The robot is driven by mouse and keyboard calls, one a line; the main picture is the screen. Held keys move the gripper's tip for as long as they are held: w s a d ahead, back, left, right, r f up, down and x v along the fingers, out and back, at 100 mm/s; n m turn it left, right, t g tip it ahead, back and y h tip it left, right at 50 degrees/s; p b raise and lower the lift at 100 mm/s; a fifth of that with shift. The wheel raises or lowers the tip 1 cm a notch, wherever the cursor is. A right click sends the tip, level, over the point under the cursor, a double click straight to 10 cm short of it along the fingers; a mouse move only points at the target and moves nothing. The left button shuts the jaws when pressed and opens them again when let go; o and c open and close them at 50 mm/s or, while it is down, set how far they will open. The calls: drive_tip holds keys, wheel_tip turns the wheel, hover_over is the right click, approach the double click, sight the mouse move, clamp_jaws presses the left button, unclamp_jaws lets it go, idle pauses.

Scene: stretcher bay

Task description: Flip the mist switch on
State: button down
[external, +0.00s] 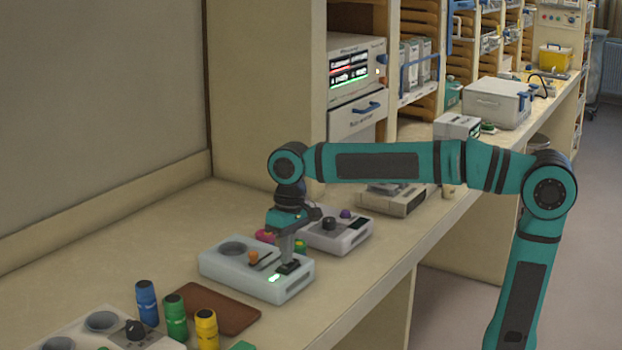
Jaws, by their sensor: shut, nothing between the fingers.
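My gripper (287,260) is shut and empty, pointing down over the front right part of a pale grey box (222,270) on the counter. Its tips are at or just above a small dark part (289,268) on the box's top, probably a switch; I cannot tell if they touch. The gripper partly covers this part, so its position is unclear. A small green light (273,279) glows beside it. The box also has a round dark recess (232,248), an orange knob (253,257) and a dark slot (265,260). No mist label is readable.
Behind stands another grey box (350,238) with a black knob (329,223). The counter left of the box (130,250) is clear.

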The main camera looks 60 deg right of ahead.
sight(281, 269)
wheel_tip(281, 269, up, 14)
drive_tip(key=a, duration=0.2)
idle(0.5)
drive_tip(key=shift+a+f, duration=0.1)
drive_tip(key=s+d+f+t+h, duration=0.1)
drive_tip(key=s+d+f+t, duration=0.1)
drive_tip(key=s+d+t, duration=1.5)
drive_tip(key=shift+s+d+f, duration=0.15)
drive_tip(key=shift+d+f, duration=0.25)
drive_tip(key=shift+d, duration=0.3)
idle(2.4)
